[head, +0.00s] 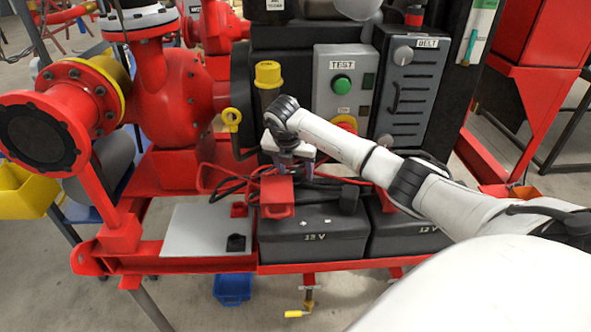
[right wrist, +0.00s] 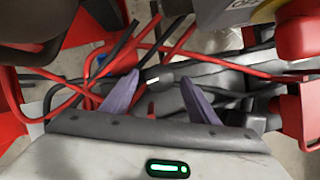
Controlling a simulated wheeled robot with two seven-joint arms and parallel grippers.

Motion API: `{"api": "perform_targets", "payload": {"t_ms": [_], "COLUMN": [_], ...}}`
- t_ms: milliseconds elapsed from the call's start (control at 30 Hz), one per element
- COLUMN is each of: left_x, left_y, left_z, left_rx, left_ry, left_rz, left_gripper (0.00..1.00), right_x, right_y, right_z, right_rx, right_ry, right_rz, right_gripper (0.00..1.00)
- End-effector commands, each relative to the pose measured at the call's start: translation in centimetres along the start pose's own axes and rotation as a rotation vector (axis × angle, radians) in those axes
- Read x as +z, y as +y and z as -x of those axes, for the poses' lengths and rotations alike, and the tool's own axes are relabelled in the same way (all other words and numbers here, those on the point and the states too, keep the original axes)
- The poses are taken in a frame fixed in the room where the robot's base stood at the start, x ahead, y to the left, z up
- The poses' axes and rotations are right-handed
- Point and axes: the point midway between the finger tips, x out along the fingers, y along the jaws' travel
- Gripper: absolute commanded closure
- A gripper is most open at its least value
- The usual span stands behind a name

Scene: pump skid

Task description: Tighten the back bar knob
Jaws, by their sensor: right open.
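My right gripper (head: 293,168) points down over the back of the left 12 V battery (head: 312,235), among red and black cables. In the right wrist view its two purple fingers (right wrist: 159,86) are apart. Between and beyond them lie a dark bar-like part with a small pale-tipped piece (right wrist: 152,80) and crossing cables. I cannot tell whether this piece is the back bar knob. In the head view the wrist and cables hide that spot. No contact with the fingers is clear. My left gripper is not in view.
A red terminal cover (head: 277,196) and a black cap (head: 349,199) stand on the battery near my gripper. Behind are the TEST box (head: 343,85) and a yellow-capped cylinder (head: 267,75). A red pump (head: 172,95) stands left.

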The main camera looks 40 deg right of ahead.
Motion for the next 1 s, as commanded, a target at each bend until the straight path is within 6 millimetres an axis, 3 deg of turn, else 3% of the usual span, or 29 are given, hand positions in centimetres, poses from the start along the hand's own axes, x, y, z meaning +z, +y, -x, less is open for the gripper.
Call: {"api": "perform_targets", "payload": {"t_ms": [333, 600, 733, 1000], "left_x": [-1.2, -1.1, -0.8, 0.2], "left_y": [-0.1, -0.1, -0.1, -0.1], "left_z": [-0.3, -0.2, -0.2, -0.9], "left_rx": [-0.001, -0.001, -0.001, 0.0], "left_ry": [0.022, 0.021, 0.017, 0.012], "left_rz": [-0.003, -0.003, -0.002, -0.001], "left_gripper": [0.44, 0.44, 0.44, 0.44], "right_x": [0.0, 0.0, 0.2, 0.2], "right_y": [0.0, 0.0, -0.2, -0.5], "right_z": [-0.5, -0.5, -0.5, -0.6], "right_rx": [0.001, 0.001, 0.017, 0.136], "right_ry": [0.0, 0.0, -0.003, -0.004], "right_rz": [0.0, 0.0, 0.044, 0.328], "right_gripper": [0.46, 0.87, 0.87, 0.87]}}
